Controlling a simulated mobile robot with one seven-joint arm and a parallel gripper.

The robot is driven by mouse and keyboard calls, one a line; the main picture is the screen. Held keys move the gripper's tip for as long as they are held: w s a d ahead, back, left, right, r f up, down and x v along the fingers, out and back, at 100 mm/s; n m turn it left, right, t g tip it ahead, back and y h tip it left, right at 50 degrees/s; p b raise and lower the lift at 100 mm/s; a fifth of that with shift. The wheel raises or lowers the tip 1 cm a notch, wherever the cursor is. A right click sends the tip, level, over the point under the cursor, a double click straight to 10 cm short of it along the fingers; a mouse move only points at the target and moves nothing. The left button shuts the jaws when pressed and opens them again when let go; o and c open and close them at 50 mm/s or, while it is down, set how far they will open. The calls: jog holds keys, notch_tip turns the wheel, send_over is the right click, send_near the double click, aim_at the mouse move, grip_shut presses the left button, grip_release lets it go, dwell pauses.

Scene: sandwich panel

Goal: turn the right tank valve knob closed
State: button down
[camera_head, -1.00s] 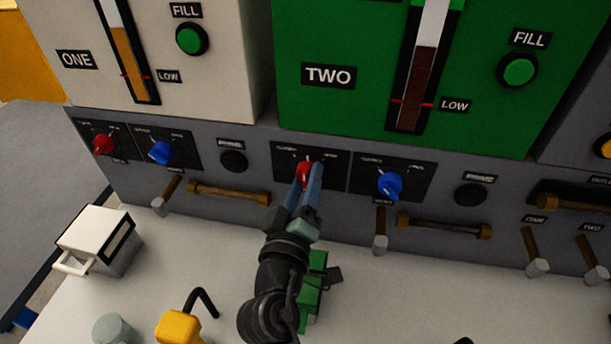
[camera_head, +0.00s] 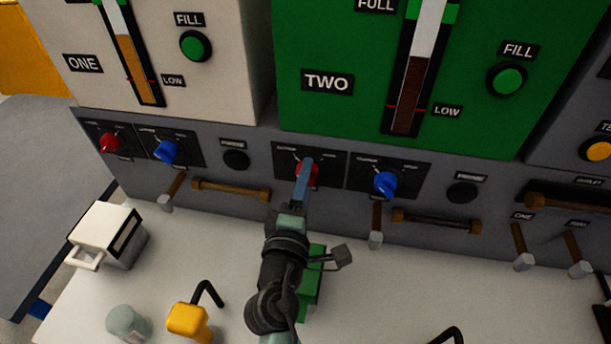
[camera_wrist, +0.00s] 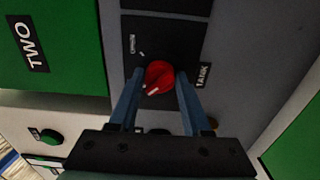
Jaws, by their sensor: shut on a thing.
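The right tank valve knob (camera_head: 314,171) is red and sits on a black plate under the green tank TWO. In the wrist view the red knob (camera_wrist: 159,77) lies between the two blue fingers, beside a TANK label, with a white mark at its lower left. My gripper (camera_head: 305,167) is shut on this knob, and it also shows in the wrist view (camera_wrist: 160,80). In the head view the fingers overlap and hide part of the knob.
A blue knob (camera_head: 385,184) is close on the right. Another red knob (camera_head: 109,142) and a blue knob (camera_head: 167,151) are on the left. Brown handles (camera_head: 231,189) and levers (camera_head: 376,222) jut out below. A white box (camera_head: 104,232) and yellow object (camera_head: 188,320) stand on the counter.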

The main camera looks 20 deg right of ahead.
dwell(0.5)
jog(key=shift+c, duration=1.8)
grip_release()
jog(key=b+v, duration=0.2)
jog(key=v, duration=1.1)
